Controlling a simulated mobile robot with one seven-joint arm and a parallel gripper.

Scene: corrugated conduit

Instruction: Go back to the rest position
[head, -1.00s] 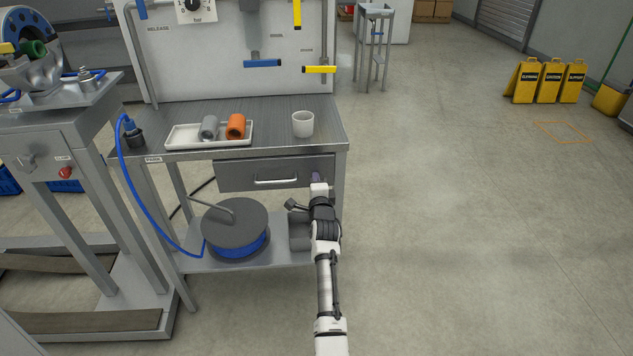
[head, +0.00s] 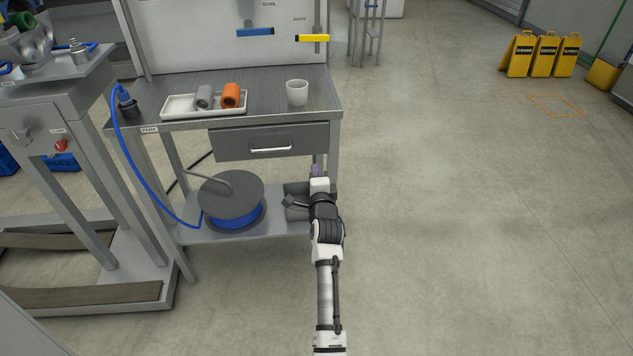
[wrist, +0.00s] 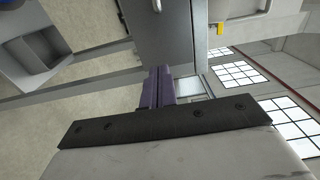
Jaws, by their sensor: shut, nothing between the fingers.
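My gripper (head: 316,170) is in front of the right end of the steel workbench (head: 190,130), below the tabletop and to the right of the drawer (head: 270,142). In the wrist view its purple-grey fingers (wrist: 158,88) lie together, with nothing between them. My arm reaches forward from the bottom of the head view. The drawer is closed, and the gripper looks apart from its handle.
On the bench are a white tray (head: 168,112) with a grey fitting (head: 204,97) and an orange fitting (head: 231,95), and a white cup (head: 297,92). A hose reel (head: 232,196) sits on the lower shelf. Open floor lies right; yellow signs (head: 543,55) stand farther back.

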